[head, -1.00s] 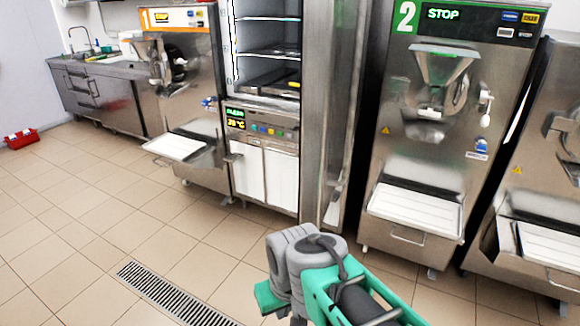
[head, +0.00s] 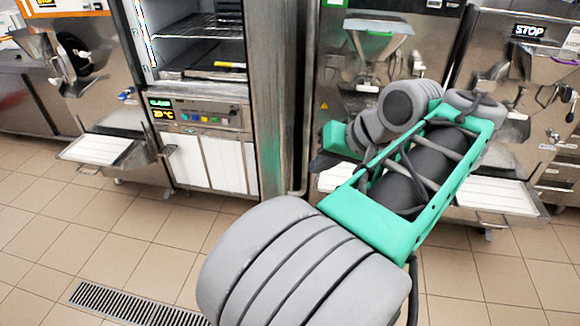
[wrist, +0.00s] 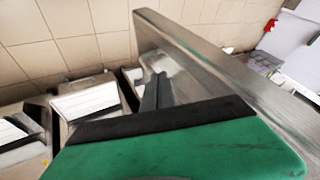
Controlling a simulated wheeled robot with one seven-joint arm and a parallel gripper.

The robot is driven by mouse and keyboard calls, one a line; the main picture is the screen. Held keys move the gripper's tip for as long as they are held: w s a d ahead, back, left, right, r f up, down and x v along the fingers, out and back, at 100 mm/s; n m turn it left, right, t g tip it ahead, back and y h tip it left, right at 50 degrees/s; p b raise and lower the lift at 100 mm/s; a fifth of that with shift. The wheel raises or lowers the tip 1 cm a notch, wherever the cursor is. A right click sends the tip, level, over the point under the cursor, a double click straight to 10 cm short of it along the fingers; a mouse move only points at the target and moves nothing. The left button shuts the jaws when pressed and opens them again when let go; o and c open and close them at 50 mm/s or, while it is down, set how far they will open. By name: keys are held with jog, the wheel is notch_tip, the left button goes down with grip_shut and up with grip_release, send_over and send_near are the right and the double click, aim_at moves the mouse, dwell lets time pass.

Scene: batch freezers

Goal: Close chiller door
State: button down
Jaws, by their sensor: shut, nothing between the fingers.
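The chiller (head: 195,117) stands open left of centre in the head view, with wire racks and a dark tray inside. Its stainless door (head: 275,95) stands swung out on the right side of the opening. The door also shows in the wrist view (wrist: 225,75) as a long metal panel running diagonally. My gripper (head: 322,160) is just right of the door in the head view, partly hidden by my arm. In the wrist view my gripper's dark fingers (wrist: 157,92) are shut and empty, close beside the door panel. I cannot tell whether they touch it.
Batch freezers stand left (head: 85,75) and right (head: 520,100) of the chiller, with projecting trays (head: 95,148) low in front. A freezer behind my arm sits close to the door. The tiled floor in front is clear, with a drain grate (head: 130,303).

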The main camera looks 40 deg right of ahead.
jog(key=b+x, duration=0.1)
jog(key=x, duration=0.8)
jog(key=shift+f, duration=0.15)
jog(key=shift+w+a, duration=0.1)
jog(key=shift+a, duration=0.15)
